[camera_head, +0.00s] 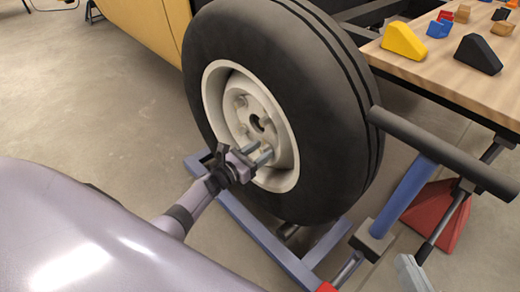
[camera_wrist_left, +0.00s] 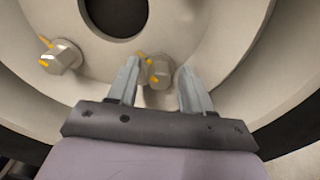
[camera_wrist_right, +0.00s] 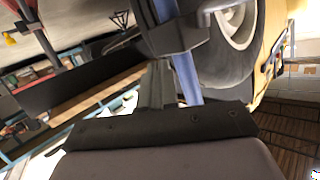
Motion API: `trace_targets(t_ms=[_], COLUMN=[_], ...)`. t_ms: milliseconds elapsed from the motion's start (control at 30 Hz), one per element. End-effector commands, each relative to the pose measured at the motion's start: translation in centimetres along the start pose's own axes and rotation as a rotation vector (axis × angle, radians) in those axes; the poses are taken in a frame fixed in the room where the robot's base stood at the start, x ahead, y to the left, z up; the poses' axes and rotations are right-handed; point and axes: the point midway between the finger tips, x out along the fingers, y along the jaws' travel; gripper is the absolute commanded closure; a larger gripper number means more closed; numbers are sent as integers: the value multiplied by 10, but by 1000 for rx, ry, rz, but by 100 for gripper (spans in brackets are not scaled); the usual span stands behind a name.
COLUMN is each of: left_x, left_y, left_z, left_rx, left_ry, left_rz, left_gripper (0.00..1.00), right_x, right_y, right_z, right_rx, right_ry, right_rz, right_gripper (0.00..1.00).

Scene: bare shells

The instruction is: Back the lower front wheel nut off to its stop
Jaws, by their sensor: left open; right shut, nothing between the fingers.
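The front wheel (camera_head: 335,120) has a black tyre and a cream rim, and stands upright mid-picture in the head view. The lower wheel nut (camera_wrist_left: 159,72) is a cream hex with yellow marks, low on the hub. My left gripper (camera_wrist_left: 158,68) is open, one finger on each side of this nut; I cannot tell whether either finger touches it. In the head view my left gripper (camera_head: 263,156) reaches the lower rim and hides the nut. My right gripper (camera_wrist_right: 160,66) is shut and empty, away from the wheel nuts.
Another nut (camera_wrist_left: 62,57) sits up and left of the lower one. A blue stand with a dark bar (camera_head: 430,145) is right of the wheel. A wooden table (camera_head: 440,75) with coloured blocks is at upper right. Blue floor rails (camera_head: 250,228) lie under the wheel.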

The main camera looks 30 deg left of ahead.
Motion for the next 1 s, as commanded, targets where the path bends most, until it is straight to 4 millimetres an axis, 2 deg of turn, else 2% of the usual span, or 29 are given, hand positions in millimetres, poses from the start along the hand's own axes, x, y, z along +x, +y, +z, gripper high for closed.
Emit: trace_targets(t_ms=[100,133,267,667,1000], left_x=[0,0,0,0,0], left_y=[0,0,0,0,0], left_z=[0,0,0,-1,-2], left_rx=[0,0,0,-46,-280], left_ry=[0,0,0,1,0], left_rz=[0,0,0,-2,-3], left_gripper=[50,57,99,100,100], right_x=[0,0,0,2,-2], right_y=[0,0,0,2,6], right_z=[0,0,0,3,-3], right_rx=[0,0,1,-8,-59], right_ry=[-1,-1,-1,4,56], right_rz=[0,0,0,7,29], right_gripper=[100,100,100,100,100])
